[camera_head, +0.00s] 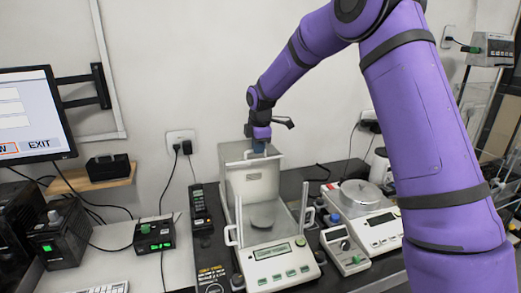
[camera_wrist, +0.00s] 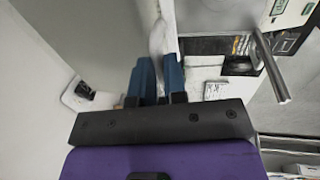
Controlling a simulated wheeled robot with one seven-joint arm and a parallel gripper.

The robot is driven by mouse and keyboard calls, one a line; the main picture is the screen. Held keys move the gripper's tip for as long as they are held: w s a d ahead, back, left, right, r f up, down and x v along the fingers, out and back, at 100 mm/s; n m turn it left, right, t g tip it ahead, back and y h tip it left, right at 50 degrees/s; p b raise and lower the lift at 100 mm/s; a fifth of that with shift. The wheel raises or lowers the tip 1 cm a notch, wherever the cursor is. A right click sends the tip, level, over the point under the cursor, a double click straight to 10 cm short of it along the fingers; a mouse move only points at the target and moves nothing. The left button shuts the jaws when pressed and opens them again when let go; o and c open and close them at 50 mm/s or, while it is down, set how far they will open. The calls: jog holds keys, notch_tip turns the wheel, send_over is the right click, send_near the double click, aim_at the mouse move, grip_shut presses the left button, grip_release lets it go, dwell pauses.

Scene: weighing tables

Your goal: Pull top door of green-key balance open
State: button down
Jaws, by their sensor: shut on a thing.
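The green-key balance (camera_head: 278,263) stands on the dark bench, with green keys and a lit display on its front. Its weighing chamber holds a round pan (camera_head: 263,217). My gripper (camera_head: 258,148) is at the chamber's upper rear, its blue fingers on the pale handle bar of the top door (camera_head: 246,160). In the wrist view, the blue fingers (camera_wrist: 158,80) are shut on a pale bar (camera_wrist: 157,38) that runs up between them. The clear panels are hard to see, so I cannot tell how far the top door is open.
A second balance (camera_head: 372,228) with a round lid and a small grey meter (camera_head: 345,250) stand to the right. A dark handheld device (camera_head: 199,205) lies to the left. A wall outlet (camera_head: 182,141) and the wall are close behind.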

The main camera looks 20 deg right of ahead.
jog(key=c, duration=1.2)
grip_release()
jog(key=shift+o, duration=0.2)
notch_tip(320, 180, up, 11)
jog(key=s, duration=0.2)
jog(key=shift+f, duration=0.15)
